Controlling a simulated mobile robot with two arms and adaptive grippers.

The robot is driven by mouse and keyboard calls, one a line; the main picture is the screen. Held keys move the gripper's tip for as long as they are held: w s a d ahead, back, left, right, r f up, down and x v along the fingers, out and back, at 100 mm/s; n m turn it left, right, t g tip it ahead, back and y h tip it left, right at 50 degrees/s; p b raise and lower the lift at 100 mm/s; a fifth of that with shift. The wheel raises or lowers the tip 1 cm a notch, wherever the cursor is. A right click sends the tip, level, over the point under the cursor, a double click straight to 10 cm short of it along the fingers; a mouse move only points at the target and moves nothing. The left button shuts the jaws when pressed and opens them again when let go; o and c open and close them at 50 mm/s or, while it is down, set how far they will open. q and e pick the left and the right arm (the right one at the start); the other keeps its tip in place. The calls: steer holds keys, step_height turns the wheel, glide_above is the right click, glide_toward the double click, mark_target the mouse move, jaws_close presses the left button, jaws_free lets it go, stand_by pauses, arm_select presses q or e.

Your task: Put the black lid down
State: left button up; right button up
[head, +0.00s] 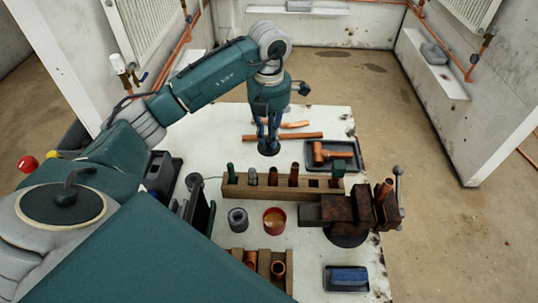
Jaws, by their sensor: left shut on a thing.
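The black lid (268,150) is a small dark disc at the lower end of my left gripper (268,139). The gripper points down and is shut on the lid, over the back part of the white table (224,127). I cannot tell whether the lid touches the table top. The lid is behind the wooden rack and left of the grey tray with copper fittings. My right gripper is not in view.
A wooden rack (244,190) with copper pieces crosses the table. In front are a red tin (274,221), a grey roll (238,219) and a rusty vise (349,212). Copper pipes (300,136) lie behind the lid. A grey tray (347,169) is right of it.

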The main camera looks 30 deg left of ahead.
mark_target(269, 139)
arm_select(q)
step_height(269, 139, down, 4)
steer(key=shift+f, duration=0.1)
step_height(269, 139, down, 4)
steer(key=shift+f+p, duration=0.1)
steer(key=shift+p, duration=0.5)
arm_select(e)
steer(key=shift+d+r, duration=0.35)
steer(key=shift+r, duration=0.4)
arm_select(q)
steer(key=shift+f, duration=0.15)
steer(key=o, duration=0.6)
steer(key=shift+o, duration=1.1)
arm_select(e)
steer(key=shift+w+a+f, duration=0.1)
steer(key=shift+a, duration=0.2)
